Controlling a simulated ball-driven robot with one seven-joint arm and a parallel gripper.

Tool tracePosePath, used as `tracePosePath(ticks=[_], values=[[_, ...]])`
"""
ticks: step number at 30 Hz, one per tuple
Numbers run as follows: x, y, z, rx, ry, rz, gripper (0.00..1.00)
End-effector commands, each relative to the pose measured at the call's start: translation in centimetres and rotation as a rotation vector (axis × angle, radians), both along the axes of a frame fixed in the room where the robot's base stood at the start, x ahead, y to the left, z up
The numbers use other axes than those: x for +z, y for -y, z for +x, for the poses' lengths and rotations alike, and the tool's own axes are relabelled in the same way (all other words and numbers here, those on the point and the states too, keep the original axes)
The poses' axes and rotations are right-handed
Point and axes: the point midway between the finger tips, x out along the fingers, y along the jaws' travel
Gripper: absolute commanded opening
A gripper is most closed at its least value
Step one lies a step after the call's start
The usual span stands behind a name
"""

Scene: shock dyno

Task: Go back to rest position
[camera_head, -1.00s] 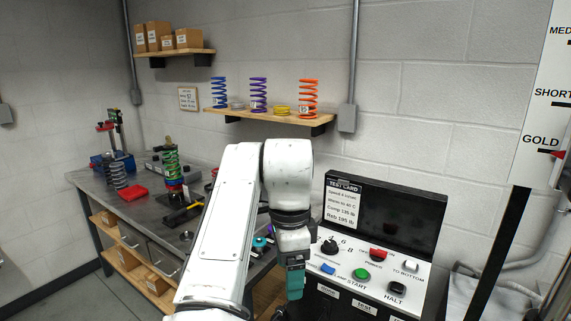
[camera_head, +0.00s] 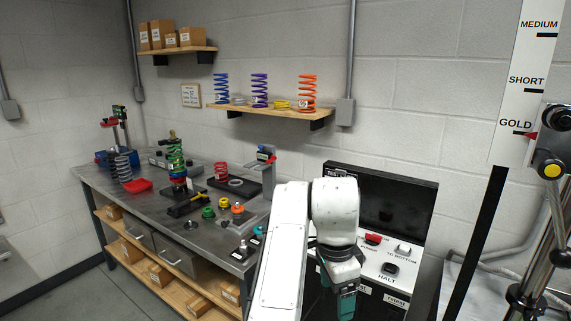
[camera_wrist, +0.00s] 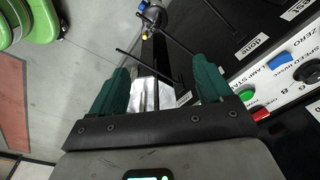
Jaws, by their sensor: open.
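My white arm stands in front of the control console (camera_head: 405,255) in the head view and covers part of its panel. My gripper (camera_head: 345,302) hangs at the arm's end, its green fingers pointing down in front of the console. In the wrist view my gripper (camera_wrist: 160,85) shows two green fingers spread apart with nothing held between them. Beyond the fingers are thin black rods and a dark upright part. The console's green button and blue switch (camera_wrist: 281,67) lie to the right of the fingers there.
A grey workbench (camera_head: 150,206) with springs, a shock and small coloured parts stands at the left. A wall shelf (camera_head: 270,113) holds coil springs. A height scale (camera_head: 520,85) and metal rig stand at the right. The floor at lower left is clear.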

Motion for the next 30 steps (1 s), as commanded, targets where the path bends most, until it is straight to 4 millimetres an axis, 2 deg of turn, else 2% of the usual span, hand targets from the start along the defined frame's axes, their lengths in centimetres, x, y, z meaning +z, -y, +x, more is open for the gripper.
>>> tracePosePath(ticks=[1, 5, 8, 12, 18, 24, 30], values=[[-1.5, 1.7, -0.3, 0.003, 0.002, -0.019, 0.79], [-4.8, 6.0, -1.1, 0.043, 0.018, -0.068, 0.79], [-8.1, 10.2, -2.5, 0.099, 0.028, -0.119, 0.79], [-12.4, 15.5, -5.2, 0.209, 0.031, -0.189, 0.79], [-18.1, 20.9, -10.5, 0.41, 0.009, -0.262, 0.79], [-23.6, 23.6, -17.2, 0.649, -0.033, -0.281, 0.79], [-28.5, 23.4, -25.1, 0.906, -0.067, -0.233, 0.79]])
